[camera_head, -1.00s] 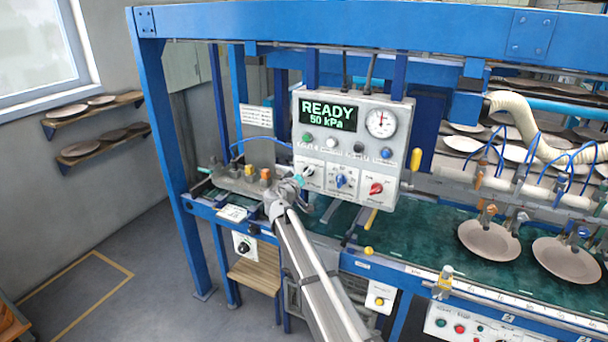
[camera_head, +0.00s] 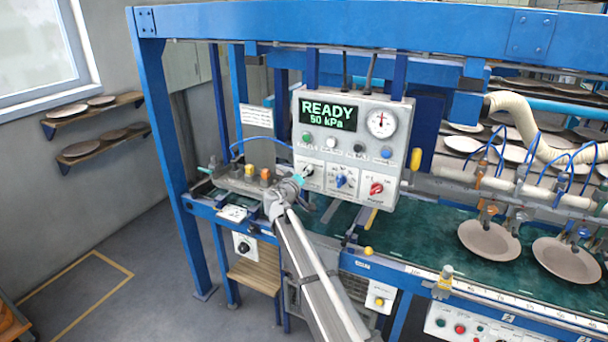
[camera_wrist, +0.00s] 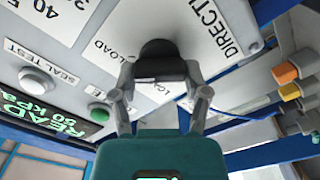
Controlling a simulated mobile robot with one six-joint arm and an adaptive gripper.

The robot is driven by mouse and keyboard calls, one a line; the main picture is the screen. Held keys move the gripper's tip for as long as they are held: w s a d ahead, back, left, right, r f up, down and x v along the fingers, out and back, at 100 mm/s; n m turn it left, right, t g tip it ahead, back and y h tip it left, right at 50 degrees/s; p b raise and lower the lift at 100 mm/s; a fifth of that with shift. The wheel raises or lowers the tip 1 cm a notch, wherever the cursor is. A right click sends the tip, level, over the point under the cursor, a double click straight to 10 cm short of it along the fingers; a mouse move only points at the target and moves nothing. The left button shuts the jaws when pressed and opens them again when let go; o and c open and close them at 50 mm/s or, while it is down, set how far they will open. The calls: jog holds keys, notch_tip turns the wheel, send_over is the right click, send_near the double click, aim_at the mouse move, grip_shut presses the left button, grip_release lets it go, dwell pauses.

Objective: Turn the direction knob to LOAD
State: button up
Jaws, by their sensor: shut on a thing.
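The direction knob (camera_wrist: 160,62) is black and sits on a white plate labelled DIRECTION in the wrist view. The word LOAD (camera_wrist: 120,50) is printed on the plate beside it. My gripper (camera_wrist: 160,78) is shut on the knob, one finger on each side. The fingers hide part of the plate and its other label, so the knob's exact pointing is hard to tell. In the head view my gripper (camera_head: 299,182) is at the lower left of the grey control panel (camera_head: 350,107), whose display reads READY 50 kPa.
A blue knob (camera_head: 341,181) and a red knob (camera_head: 376,188) are to the right on the same panel. Round buttons, including a white one (camera_wrist: 37,80), sit above them. Orange and yellow parts (camera_wrist: 287,73) stand beside the panel. Plates (camera_head: 489,240) hang over the green belt at right.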

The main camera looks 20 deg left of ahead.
jog(key=n, duration=0.4)
jog(key=shift+f+n, duration=0.1)
jog(key=shift+n, duration=0.2)
jog(key=n, duration=0.4)
jog(key=shift+f, duration=0.1)
jog(key=n, duration=0.5)
jog(key=shift+f+b, duration=0.1)
jog(key=shift+b, duration=0.2)
jog(key=shift+n, duration=1.8)
jog(key=o, duration=1.2)
jog(key=shift+c, duration=0.2)
jog(key=s, duration=1.2)
jog(key=shift+a, duration=0.45)
